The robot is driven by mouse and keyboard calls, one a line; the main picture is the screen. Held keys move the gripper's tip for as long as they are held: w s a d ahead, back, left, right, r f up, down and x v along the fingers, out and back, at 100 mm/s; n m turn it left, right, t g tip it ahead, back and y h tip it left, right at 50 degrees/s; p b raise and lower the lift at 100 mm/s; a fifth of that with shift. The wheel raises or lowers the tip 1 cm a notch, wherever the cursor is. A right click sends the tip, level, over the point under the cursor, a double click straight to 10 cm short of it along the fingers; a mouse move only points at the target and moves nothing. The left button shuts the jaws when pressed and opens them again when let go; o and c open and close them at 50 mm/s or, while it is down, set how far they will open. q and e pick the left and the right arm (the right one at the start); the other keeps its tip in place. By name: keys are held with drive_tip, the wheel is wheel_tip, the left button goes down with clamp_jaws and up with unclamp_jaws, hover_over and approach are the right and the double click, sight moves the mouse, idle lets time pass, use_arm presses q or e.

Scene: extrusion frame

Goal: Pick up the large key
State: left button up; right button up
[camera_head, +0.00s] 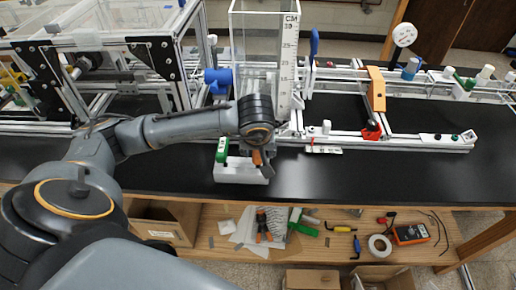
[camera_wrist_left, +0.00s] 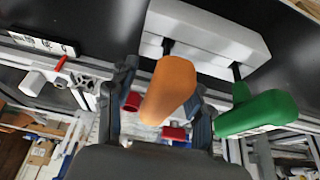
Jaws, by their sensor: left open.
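A white block holder (camera_head: 240,172) stands at the front of the black bench and holds two handled keys. One has a green handle (camera_head: 222,150), the other an orange handle (camera_head: 257,157); I cannot tell from the frames which is the large key. My left gripper (camera_head: 264,166) is over the right end of the holder. In the left wrist view the orange handle (camera_wrist_left: 168,90) lies between its open fingers (camera_wrist_left: 158,108). The green handle (camera_wrist_left: 258,112) is to the right, outside the fingers. The white holder (camera_wrist_left: 205,38) is beyond them. My right gripper is out of view.
A clear tank with a CM scale (camera_head: 287,65) stands behind the gripper. A rail with an orange bracket (camera_head: 375,90) lies to the right. The black bench top (camera_head: 400,175) at front right is clear. The shelf below (camera_head: 330,215) carries several tools.

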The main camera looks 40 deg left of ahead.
use_arm(q)
clamp_jaws()
idle(0.6)
